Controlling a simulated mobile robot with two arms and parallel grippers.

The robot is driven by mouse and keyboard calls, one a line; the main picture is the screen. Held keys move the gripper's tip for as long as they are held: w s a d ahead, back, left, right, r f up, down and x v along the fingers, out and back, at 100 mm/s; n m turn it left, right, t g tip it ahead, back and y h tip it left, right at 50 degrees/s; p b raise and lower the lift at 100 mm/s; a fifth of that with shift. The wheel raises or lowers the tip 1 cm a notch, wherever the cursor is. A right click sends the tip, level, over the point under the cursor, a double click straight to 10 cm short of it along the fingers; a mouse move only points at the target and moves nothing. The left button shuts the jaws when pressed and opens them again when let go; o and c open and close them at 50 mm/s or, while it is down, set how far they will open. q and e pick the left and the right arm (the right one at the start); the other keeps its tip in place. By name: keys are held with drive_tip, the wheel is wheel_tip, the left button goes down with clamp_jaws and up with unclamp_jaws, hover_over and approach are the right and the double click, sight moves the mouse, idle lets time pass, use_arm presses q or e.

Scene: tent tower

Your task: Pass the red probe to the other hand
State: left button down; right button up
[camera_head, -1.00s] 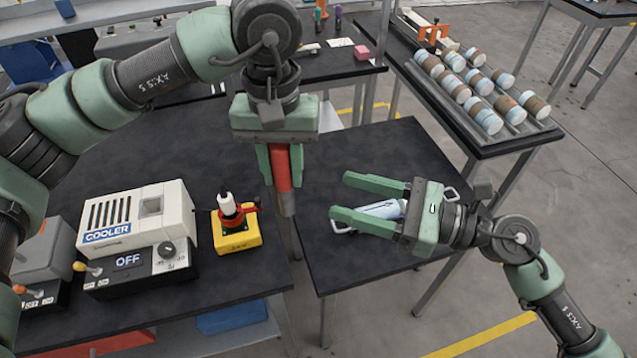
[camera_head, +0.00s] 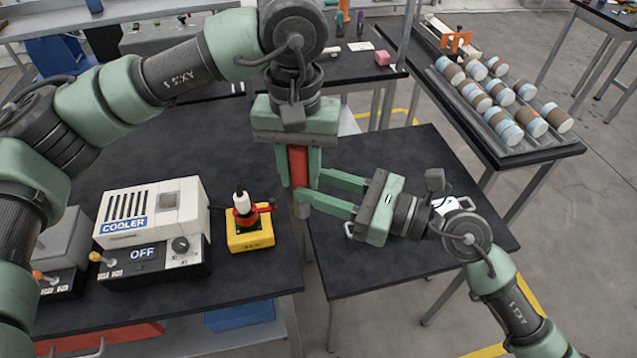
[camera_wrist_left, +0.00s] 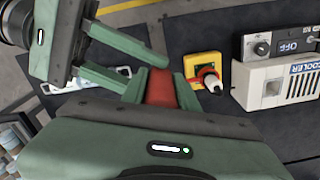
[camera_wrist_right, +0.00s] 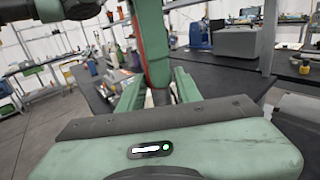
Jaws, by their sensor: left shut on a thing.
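The red probe (camera_head: 299,165) hangs upright in my left gripper (camera_head: 299,182), which is shut on its red body. Its grey lower end (camera_head: 304,205) sticks out below. It also shows in the left wrist view (camera_wrist_left: 161,88). My right gripper (camera_head: 309,187) is open and comes in from the right, its fingers reaching to the probe's lower part. In the right wrist view the grey end (camera_wrist_right: 161,97) appears between the open right fingers. I cannot tell whether they touch it.
A cooler box (camera_head: 153,220) and a yellow base with a red and white device (camera_head: 248,230) stand on the left table. A white-handled object (camera_head: 450,206) lies partly hidden behind my right arm. A rack of several jars (camera_head: 505,100) stands at the back right.

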drive_tip(key=c, duration=0.5)
drive_tip(key=o, duration=1.2)
